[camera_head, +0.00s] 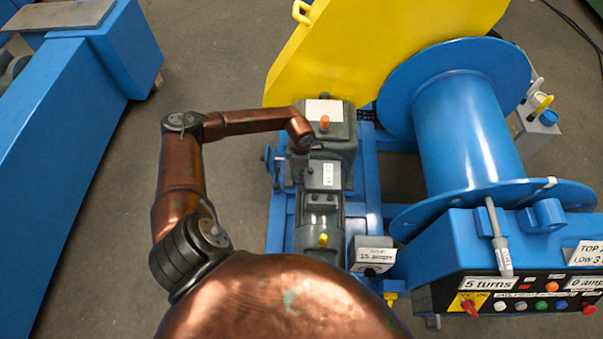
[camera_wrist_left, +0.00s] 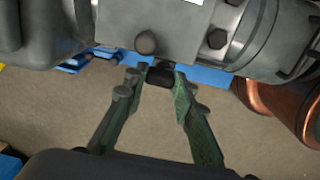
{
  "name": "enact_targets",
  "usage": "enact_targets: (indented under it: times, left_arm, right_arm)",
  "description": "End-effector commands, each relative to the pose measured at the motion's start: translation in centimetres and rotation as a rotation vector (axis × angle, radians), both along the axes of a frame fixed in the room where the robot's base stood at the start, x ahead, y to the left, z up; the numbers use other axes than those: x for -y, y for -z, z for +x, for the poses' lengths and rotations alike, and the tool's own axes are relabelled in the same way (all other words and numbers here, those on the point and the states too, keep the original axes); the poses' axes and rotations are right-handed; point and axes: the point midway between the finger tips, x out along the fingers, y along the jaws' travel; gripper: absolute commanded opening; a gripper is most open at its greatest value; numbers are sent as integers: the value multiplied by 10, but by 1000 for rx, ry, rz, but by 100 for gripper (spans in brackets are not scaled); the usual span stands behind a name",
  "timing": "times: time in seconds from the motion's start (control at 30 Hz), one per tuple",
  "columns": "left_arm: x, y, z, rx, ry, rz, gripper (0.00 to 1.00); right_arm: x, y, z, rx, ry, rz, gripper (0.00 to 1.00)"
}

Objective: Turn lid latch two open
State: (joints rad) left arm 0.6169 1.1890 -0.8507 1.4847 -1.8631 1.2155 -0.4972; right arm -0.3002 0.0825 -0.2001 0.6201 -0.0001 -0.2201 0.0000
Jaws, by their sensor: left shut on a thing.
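In the left wrist view, my left gripper (camera_wrist_left: 161,84) has its two green fingers shut on a small dark block (camera_wrist_left: 160,77). The block sits at the lower edge of a grey housing; whether it is lid latch two I cannot tell. In the head view my left arm reaches from the left to the grey gear unit (camera_head: 345,150), and its fingers are hidden there. The large yellow guard (camera_head: 380,45), with a yellow handle (camera_head: 301,12), stands behind the unit. I cannot make out a labelled latch on it. My right gripper is not in view.
A grey motor (camera_head: 322,215) lies in front of the gear unit on a blue frame (camera_head: 277,222). A blue drum (camera_head: 465,125) and a control panel (camera_head: 530,295) are at the right. A blue beam (camera_head: 55,150) stands at the left, with bare floor between.

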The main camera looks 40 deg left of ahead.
Motion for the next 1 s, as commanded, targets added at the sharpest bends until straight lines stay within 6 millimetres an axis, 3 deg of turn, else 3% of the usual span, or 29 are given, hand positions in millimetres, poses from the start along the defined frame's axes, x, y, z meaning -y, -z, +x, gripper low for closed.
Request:
enact_targets:
  times: [0.43,0.47,0.5,0.7,1.0]
  left_arm:
    - [-1,-1,1,4,12,2,0]
    - [-1,-1,1,4,12,2,25]
    - [-1,-1,1,4,12,2,28]
    - [0,-1,1,2,11,1,42]
    - [0,-2,1,2,11,1,42]
  right_arm:
    - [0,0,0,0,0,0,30]
    - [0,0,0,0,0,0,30]
    - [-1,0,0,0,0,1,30]
    - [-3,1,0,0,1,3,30]
    - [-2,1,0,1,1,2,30]
